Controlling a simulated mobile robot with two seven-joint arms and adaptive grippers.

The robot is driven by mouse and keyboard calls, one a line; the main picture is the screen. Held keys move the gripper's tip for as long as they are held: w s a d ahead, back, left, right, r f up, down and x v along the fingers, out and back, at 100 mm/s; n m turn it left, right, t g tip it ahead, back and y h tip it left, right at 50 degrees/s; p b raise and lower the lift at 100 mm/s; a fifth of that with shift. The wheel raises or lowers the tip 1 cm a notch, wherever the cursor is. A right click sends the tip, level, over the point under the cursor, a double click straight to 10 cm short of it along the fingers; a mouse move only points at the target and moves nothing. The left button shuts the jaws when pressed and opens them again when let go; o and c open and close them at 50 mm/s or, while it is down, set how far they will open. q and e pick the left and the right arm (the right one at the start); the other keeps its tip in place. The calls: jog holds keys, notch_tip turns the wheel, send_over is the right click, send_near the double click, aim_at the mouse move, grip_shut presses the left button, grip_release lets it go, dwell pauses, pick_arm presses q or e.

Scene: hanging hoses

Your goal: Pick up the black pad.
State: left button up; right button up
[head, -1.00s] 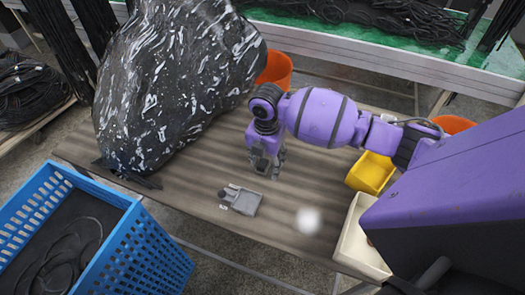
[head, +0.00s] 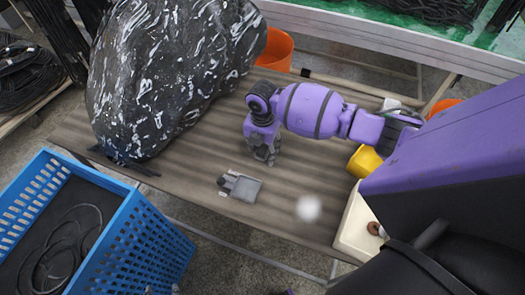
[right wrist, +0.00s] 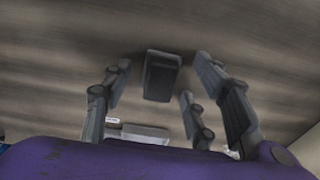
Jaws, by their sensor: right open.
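The black pad (right wrist: 162,76) shows in the right wrist view as a dark rectangular block on the brown table, ahead of my fingers and between the two sides. In the head view I cannot make it out clearly; my right gripper seems to cover it. My right gripper (head: 263,158) points down over the middle of the table, open and empty. Its fingers also stand wide apart in the right wrist view (right wrist: 160,95). I cannot tell how far above the table they are. My left gripper is not clearly seen.
A grey device (head: 243,188) lies on the table (head: 170,185) in front of my right gripper. A large black wrapped bundle (head: 150,75) stands at the back left. A blue crate (head: 140,245) is at front left. A yellow bin (head: 366,162) and a cream tray (head: 352,228) sit at the right.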

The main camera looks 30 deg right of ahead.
aim_at(263, 150)
jog(key=c, duration=1.2)
jog(key=shift+c, duration=0.2)
jog(key=shift+r, duration=0.15)
jog(key=shift+r, duration=0.25)
jog(key=r, duration=0.3)
jog(key=shift+s+r, duration=0.15)
jog(key=shift+s, duration=0.05)
jog(key=s+r+p, duration=0.1)
jog(key=s+r, duration=0.8)
jog(key=s, duration=0.4)
jog(key=shift+s+d, duration=0.3)
jog(key=shift+d, duration=0.1)
